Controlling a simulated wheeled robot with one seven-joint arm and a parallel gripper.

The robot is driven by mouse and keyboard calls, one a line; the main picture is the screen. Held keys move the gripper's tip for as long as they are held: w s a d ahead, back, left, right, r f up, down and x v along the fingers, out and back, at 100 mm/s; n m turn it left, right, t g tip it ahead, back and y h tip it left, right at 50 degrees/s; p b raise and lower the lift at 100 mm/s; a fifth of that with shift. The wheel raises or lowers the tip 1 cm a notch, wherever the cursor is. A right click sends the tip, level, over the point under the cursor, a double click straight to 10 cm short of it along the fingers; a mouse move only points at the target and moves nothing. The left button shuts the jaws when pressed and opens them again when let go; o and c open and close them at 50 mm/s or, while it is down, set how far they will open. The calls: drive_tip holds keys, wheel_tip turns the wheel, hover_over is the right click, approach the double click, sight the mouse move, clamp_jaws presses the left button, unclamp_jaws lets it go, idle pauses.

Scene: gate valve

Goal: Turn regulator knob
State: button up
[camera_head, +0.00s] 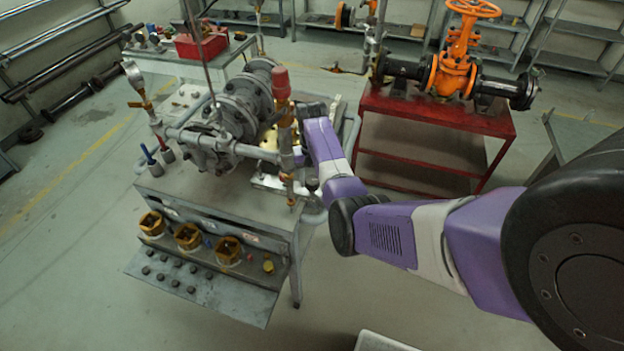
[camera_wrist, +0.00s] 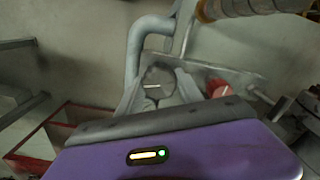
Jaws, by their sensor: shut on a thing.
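The wrist view shows a round grey knob (camera_wrist: 158,76) with a light line across its face. My gripper (camera_wrist: 160,92) has its two grey fingers on either side of this knob and is shut on it. A red round knob or cap (camera_wrist: 220,89) is just to the right of the fingers, apart from them. In the head view my purple arm reaches to the right side of the grey pump and pipe assembly (camera_head: 235,115). There my fingers and the held knob are hidden or too small to make out. The upright pipe with a red top (camera_head: 281,84) stands just left of my wrist.
The assembly is on a grey metal bench (camera_head: 200,204) with several brass-coloured sockets on its front. A curved grey pipe (camera_wrist: 145,38) and a ribbed brass part (camera_wrist: 238,9) lie close to my fingers. A red table (camera_head: 435,118) carries an orange gate valve (camera_head: 455,65).

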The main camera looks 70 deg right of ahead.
sight(312, 179)
drive_tip(key=shift+m, duration=0.9)
drive_tip(key=o, duration=1.4)
drive_tip(key=shift+r+b, duration=0.6)
drive_tip(key=shift+r, duration=3.35)
